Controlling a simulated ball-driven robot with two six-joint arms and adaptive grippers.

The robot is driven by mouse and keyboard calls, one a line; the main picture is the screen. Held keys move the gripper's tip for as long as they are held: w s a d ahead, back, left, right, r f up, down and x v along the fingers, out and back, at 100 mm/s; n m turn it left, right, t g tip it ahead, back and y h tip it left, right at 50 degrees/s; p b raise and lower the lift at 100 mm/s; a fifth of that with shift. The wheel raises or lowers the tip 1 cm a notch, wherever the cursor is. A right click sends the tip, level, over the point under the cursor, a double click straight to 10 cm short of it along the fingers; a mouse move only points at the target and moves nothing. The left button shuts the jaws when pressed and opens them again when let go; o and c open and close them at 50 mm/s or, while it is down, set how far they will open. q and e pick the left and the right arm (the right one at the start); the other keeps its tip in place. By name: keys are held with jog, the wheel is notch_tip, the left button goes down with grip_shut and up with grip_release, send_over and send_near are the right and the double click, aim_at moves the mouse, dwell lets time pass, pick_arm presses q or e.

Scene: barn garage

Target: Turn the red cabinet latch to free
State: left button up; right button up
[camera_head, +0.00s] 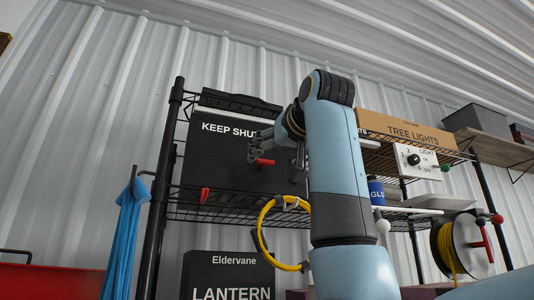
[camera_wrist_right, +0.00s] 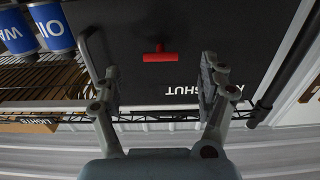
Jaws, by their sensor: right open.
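The red latch (camera_head: 264,162) is a small T-shaped handle on the front of the black cabinet (camera_head: 215,160) marked KEEP SHUT. In the right wrist view the red latch (camera_wrist_right: 160,57) shows clear, its bar lying level across the picture. My right gripper (camera_head: 274,150) is in front of the cabinet, close to the latch. In the wrist view its open fingers (camera_wrist_right: 159,68) stand to either side of the latch, apart from it, with nothing between them. I cannot tell the exact gap in depth. My left gripper is in neither view.
The cabinet stands on a black wire rack (camera_head: 160,190). A yellow hose ring (camera_head: 265,238) hangs below. A tree lights box (camera_head: 405,130), a dial panel (camera_head: 418,160) and a blue can (camera_head: 376,192) are right of my arm. A blue cloth (camera_head: 125,235) hangs at left.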

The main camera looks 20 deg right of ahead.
aim_at(266, 162)
jog(key=w+p, duration=0.1)
jog(key=w, duration=0.3)
jog(key=shift+a, duration=0.1)
jog(key=shift+w, duration=0.3)
jog(key=c, duration=1.2)
